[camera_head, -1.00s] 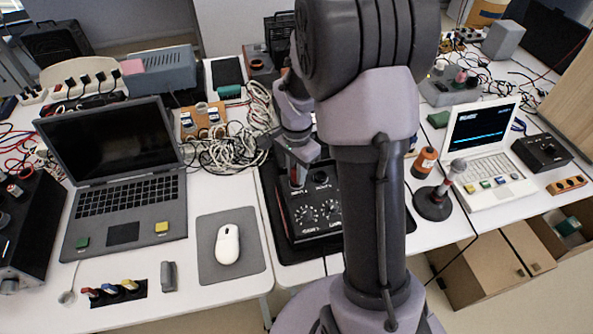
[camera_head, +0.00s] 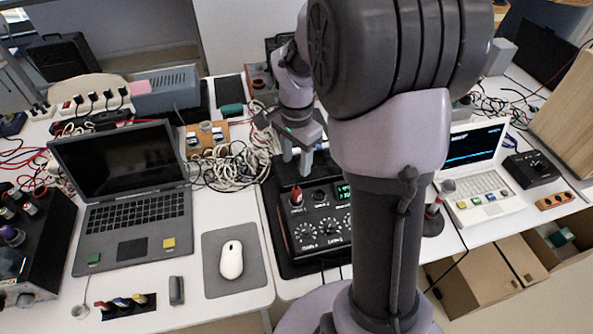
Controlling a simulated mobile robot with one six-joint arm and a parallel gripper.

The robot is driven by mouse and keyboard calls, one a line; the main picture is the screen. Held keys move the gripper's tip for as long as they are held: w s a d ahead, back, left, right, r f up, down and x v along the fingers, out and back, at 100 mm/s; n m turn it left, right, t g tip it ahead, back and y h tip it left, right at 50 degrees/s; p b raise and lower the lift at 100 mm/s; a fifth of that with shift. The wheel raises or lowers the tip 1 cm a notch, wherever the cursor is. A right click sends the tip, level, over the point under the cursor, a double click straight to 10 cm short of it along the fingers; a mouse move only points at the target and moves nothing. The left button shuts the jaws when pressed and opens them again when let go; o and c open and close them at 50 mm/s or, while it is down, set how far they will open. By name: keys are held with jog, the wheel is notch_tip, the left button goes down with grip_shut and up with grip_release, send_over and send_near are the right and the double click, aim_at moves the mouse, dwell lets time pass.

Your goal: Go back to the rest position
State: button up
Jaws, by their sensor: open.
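My gripper (camera_head: 297,165) is in the middle of the camera view, raised above the back part of a black control box (camera_head: 312,224). Its fingers point down and look apart, with nothing seen between them. The control box has a red-tipped switch (camera_head: 296,197), several knobs and a lit green display (camera_head: 344,192). My upper arm stands in front and hides the right side of the box.
A dark laptop (camera_head: 130,190) and a white mouse (camera_head: 231,260) on a grey pad (camera_head: 216,284) are to the left. Tangled white cables (camera_head: 243,165) lie left of the gripper. A white laptop (camera_head: 482,185) and a black box (camera_head: 538,168) are to the right.

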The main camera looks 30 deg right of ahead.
jog(key=s+a+r+n+t, duration=0.3)
jog(key=s+a+r+n, duration=0.35)
jog(key=r, duration=0.65)
jog(key=s+a+r+n+t+y, duration=0.2)
jog(key=s+a+n, duration=0.2)
jog(key=s+a, duration=0.5)
jog(key=shift+s+a+t+p, duration=0.4)
jog(key=shift+s, duration=0.45)
jog(key=shift+d, duration=0.1)
